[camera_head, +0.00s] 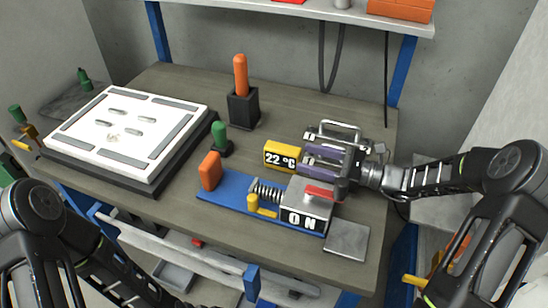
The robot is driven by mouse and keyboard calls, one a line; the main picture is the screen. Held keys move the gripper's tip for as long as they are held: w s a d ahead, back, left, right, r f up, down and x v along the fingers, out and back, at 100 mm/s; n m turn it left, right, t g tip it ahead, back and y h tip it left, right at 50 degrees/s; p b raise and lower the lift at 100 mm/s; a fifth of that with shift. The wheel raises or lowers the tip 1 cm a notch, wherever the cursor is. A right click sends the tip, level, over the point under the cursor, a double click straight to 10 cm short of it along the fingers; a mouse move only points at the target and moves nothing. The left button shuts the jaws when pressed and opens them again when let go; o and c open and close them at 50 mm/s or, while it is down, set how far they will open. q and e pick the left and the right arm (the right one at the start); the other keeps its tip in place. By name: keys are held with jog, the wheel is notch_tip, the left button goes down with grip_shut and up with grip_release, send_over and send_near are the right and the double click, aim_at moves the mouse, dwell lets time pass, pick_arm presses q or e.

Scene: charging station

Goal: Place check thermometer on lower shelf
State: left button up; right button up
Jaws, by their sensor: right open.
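The yellow check thermometer (280,156), with a dark display reading 22 °C, is at the right part of the tabletop, behind the ON device. My right gripper (308,158) reaches in from the right, low over the table. Its jaws are open, with the fingertips right beside the thermometer's right side; I cannot tell whether they touch it. My left arm shows at the lower left, and its gripper is out of the picture. Under the table front, a grey rail and part of a lower level show; I cannot clearly make out the lower shelf.
A blue-based device (232,190) with a spring and ON label stands in front of the thermometer. A grey plate (346,240) lies at the right corner. A white panel (128,125) fills the left. A black holder (243,108) with an orange handle stands behind. An upper shelf (340,17) overhangs the back.

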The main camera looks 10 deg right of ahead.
aim_at(283, 152)
jog(key=shift+x, duration=1.3)
jog(key=shift+a, duration=0.15)
jog(key=p+x, duration=0.1)
jog(key=x, duration=0.4)
jog(key=shift+s, duration=0.1)
jog(key=shift+c, duration=0.5)
grip_shut()
